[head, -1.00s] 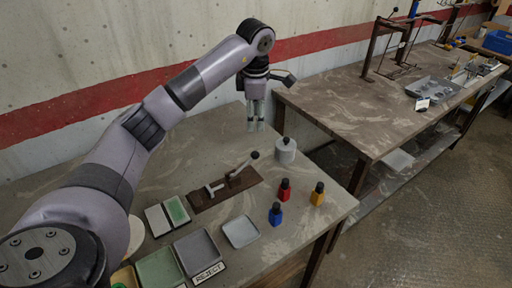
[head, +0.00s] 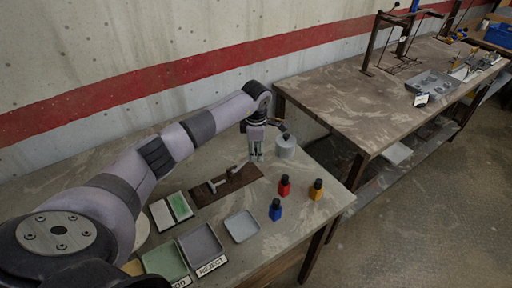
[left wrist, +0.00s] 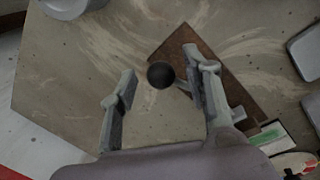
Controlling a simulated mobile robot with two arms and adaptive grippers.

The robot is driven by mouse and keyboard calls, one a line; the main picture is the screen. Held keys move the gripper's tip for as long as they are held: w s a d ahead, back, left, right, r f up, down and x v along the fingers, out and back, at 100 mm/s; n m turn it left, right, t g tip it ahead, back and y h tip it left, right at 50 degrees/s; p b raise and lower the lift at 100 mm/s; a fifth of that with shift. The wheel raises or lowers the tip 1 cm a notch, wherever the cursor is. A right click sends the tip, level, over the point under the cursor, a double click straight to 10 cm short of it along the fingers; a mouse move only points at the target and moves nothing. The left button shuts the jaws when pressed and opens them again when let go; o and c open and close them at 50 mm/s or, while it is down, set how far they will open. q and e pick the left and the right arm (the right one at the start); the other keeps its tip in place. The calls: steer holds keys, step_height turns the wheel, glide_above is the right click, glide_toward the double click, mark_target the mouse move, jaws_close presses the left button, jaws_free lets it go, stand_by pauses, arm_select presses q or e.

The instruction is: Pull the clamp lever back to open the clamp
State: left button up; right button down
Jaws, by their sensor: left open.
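The clamp sits on a brown base board (head: 205,196) on the near table, with a pale T-shaped bar (head: 216,184) at its left part. Its lever ends in a black ball knob (left wrist: 160,75), which shows in the left wrist view; in the head view my gripper seems to hide the knob. My left gripper (head: 256,157) points down at the lever end of the clamp. In the left wrist view its two fingers (left wrist: 160,88) are spread apart, with the knob between them in the picture and a gap on each side. My right gripper is not in view.
A grey cylinder (head: 285,147) with a dark top stands close right of my gripper. Red (head: 284,186), blue (head: 275,210) and yellow (head: 316,190) bottles stand to the front right. Trays (head: 242,226) lie in front of the board. A second table (head: 380,115) stands behind.

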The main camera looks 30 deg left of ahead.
arm_select(q)
steer(key=shift+r, duration=0.1)
steer(key=c, duration=0.7)
jaws_close()
